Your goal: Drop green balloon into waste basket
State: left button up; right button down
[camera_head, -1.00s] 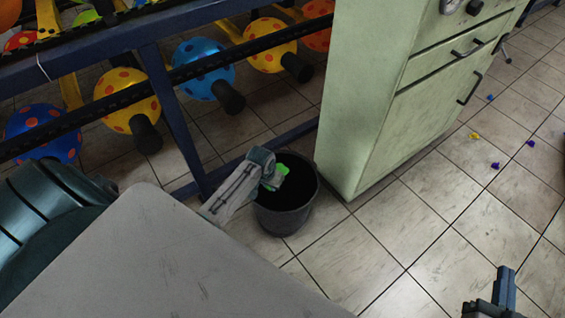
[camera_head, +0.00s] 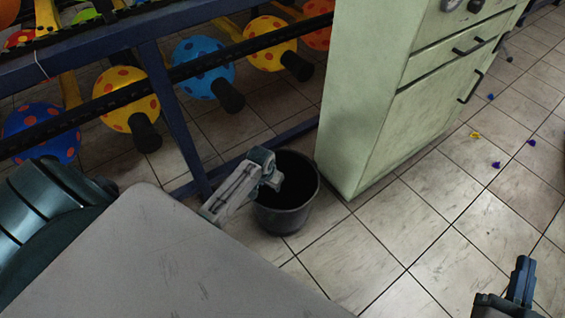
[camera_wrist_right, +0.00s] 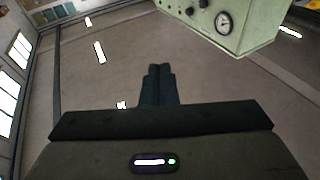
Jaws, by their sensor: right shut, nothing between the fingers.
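The waste basket (camera_head: 285,217) is a dark round bucket on the tiled floor, beside the green cabinet. My left gripper (camera_head: 276,181) reaches over its rim from the left and points down into its dark mouth. It looks open, with no balloon in it. The green balloon is not visible now; the inside of the basket is too dark to show what lies there. My right gripper (camera_head: 523,280) is at the lower right, over bare floor and far from the basket. In the right wrist view its fingers (camera_wrist_right: 158,72) are together and empty.
A dark blue rack (camera_head: 172,120) with spotted balls is at the back left. A grey surface (camera_head: 170,255) fills the lower left. Small purple and yellow bits lie on the open floor at right.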

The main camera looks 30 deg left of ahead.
pick_arm(q)
notch_tip(320, 180, up, 11)
jog(key=s+p, duration=0.2)
jog(key=p, duration=0.1)
jog(key=shift+f, duration=0.2)
pick_arm(e)
jog(key=s+a+f+g, duration=0.1)
jog(key=s+f+g, duration=0.3)
jog(key=f, duration=0.4)
jog(key=s+f+g, duration=0.5)
jog(key=f+g, duration=0.1)
jog(key=f, duration=0.1)
jog(key=shift+a+f+g, duration=0.35)
jog(key=shift+g, duration=0.05)
pick_arm(q)
jog(key=shift+d, duration=0.1)
